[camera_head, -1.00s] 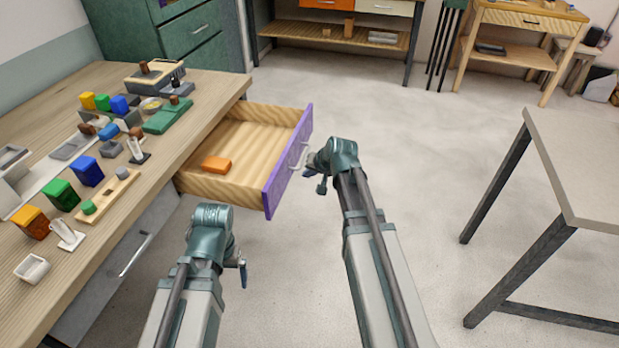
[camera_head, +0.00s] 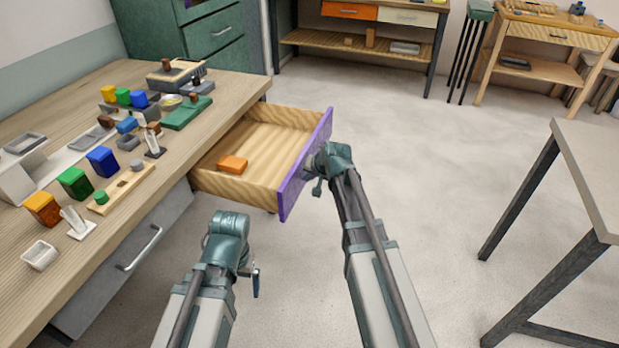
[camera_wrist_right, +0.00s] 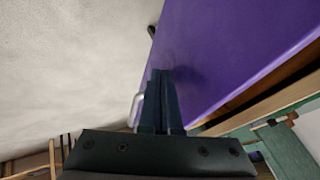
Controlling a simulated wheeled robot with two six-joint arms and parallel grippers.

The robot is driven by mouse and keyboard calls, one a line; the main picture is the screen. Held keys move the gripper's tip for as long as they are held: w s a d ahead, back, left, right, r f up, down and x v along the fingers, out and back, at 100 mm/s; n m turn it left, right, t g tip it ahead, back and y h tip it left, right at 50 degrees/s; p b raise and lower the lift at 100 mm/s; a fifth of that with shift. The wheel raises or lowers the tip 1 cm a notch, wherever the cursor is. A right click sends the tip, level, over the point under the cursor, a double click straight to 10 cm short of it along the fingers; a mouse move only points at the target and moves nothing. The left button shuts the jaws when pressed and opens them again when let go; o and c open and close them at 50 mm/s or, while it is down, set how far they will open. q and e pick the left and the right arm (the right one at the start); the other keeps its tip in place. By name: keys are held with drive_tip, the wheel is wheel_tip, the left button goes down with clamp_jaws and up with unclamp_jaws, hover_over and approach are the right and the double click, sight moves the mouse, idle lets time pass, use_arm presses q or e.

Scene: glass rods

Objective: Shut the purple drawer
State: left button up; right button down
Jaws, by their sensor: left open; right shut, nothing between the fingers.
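The purple drawer (camera_head: 294,190) stands pulled out from under the left workbench, with an orange block (camera_head: 233,164) inside. My right gripper (camera_head: 317,174) is shut and empty, right at the outer face of the purple front. In the right wrist view its fingers (camera_wrist_right: 161,80) lie against or just in front of the purple front (camera_wrist_right: 225,45). I cannot tell whether they touch it. The pale drawer handle (camera_wrist_right: 136,106) shows beside the fingers there; in the head view my gripper hides it. My left gripper (camera_head: 255,280) is open and empty, low over the floor.
The workbench (camera_head: 150,210) holds coloured bins and small parts. A closed grey drawer (camera_head: 120,260) is nearer in the same bench. A grey table (camera_head: 590,165) stands at the right. The floor (camera_head: 430,170) between is clear.

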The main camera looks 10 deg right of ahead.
drive_tip(key=w+a, duration=0.5)
drive_tip(key=a, duration=0.3)
drive_tip(key=w+a, duration=0.5)
drive_tip(key=a, duration=0.2)
drive_tip(key=w+a, duration=0.6)
drive_tip(key=a, duration=0.2)
drive_tip(key=shift+a, duration=0.3)
drive_tip(key=shift+s+d, duration=0.1)
